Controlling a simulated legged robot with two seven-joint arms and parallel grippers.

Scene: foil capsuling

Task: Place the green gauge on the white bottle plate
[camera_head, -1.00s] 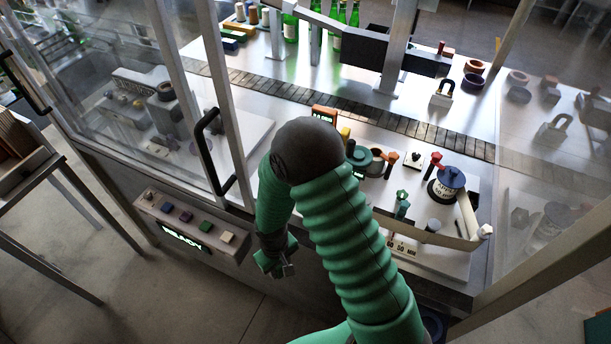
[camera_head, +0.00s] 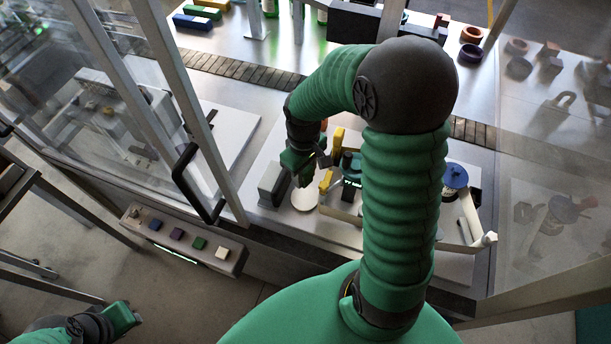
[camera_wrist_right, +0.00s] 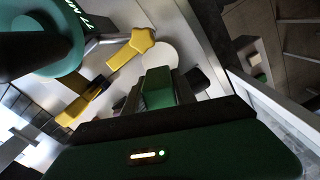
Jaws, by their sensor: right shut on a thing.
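My right gripper (camera_head: 312,168) is over the front of the workbench, above and beside the white round bottle plate (camera_head: 304,197). In the right wrist view, my right gripper (camera_wrist_right: 160,98) is shut on a green block, which I take for the green gauge (camera_wrist_right: 158,86). The plate also shows in that view (camera_wrist_right: 160,56), just beyond the block; the block looks apart from it, though the gap's height cannot be told. In the head view the gauge blends with the green gripper. My left gripper (camera_head: 122,318) is low at the far left, away from the bench; its jaws are unclear.
Yellow pieces (camera_head: 338,137) stand close to the plate, with a teal ring marked in MM (camera_wrist_right: 45,65) nearby. A grey block (camera_head: 272,184) is left of the plate. The glass door with its black handle (camera_head: 190,180) is farther left. A blue-topped spool (camera_head: 454,177) is at right.

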